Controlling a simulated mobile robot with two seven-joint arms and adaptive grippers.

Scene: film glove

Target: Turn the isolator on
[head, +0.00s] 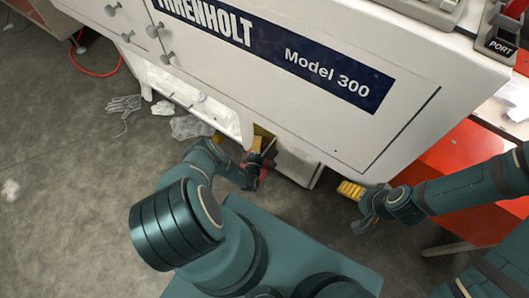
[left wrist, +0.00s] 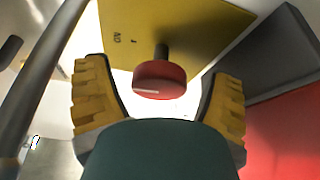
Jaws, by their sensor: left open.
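The isolator's red round knob (left wrist: 160,80) is on a short dark shaft in front of a yellow plate (left wrist: 205,25) in the left wrist view. A pale line shows on the knob, lying nearly level in the picture. Small dark lettering on the plate appears upside down. My left gripper (left wrist: 160,100) is open, with one yellow finger on each side of the knob and a gap to both. In the head view my left gripper (head: 256,146) is low at the machine's underside and hides the knob. My right gripper (head: 350,190) is beside the machine's lower right; its opening is unclear.
The white machine (head: 260,85) with its blue nameplate overhangs the left gripper. A grey box (left wrist: 270,60) and a red surface lie to the right in the wrist view. A glove (head: 125,103) and crumpled film (head: 190,127) lie left; the left floor is mostly clear.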

